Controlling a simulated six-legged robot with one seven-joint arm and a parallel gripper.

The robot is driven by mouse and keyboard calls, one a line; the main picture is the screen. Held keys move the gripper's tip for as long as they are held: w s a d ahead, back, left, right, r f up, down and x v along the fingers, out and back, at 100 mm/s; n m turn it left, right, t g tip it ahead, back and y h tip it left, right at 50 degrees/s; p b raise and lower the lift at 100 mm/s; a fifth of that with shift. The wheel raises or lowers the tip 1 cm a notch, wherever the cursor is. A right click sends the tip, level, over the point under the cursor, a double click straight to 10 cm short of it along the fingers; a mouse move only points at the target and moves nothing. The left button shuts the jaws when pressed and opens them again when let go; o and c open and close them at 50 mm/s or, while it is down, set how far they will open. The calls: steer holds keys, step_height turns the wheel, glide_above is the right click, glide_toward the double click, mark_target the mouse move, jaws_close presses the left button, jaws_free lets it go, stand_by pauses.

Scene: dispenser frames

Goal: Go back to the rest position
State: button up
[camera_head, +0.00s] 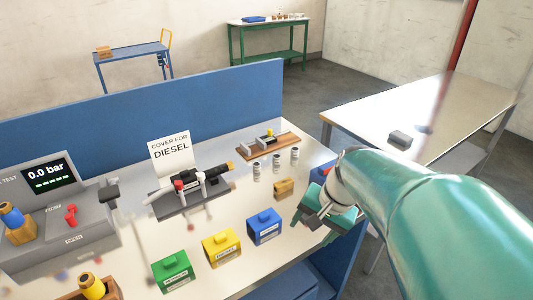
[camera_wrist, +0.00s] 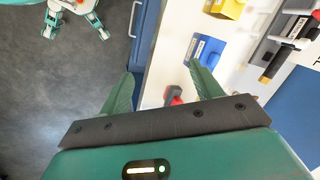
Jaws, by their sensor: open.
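My green arm reaches in from the right in the head view. My gripper (camera_head: 322,222) hangs over the right front part of the white workbench (camera_head: 225,275), right of the blue box. In the wrist view, the two green fingers of my gripper (camera_wrist: 163,92) stand wide apart. Nothing is held between them. A small red part (camera_wrist: 174,97) shows below, between the fingers near the bench edge.
Green (camera_head: 173,270), yellow (camera_head: 222,247) and blue (camera_head: 265,226) boxes stand along the bench front. A test unit (camera_head: 60,215), a "COVER FOR DIESEL" sign (camera_head: 171,158) and a blue partition (camera_head: 150,120) lie behind. A metal table (camera_head: 440,105) stands right.

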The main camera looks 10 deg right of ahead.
steer(key=s+a+r+n+t+h, duration=0.2)
steer(key=s+a+r+n+t, duration=0.1)
steer(key=s+a+r+n, duration=0.2)
steer(key=s+r+n, duration=0.1)
steer(key=s+n, duration=0.1)
steer(key=n, duration=0.1)
steer(key=shift+s+a+r+h, duration=0.2)
steer(key=shift+s+r+h, duration=0.1)
steer(key=shift+s+h, duration=0.1)
steer(key=c, duration=0.6)
steer(key=shift+a, duration=0.15)
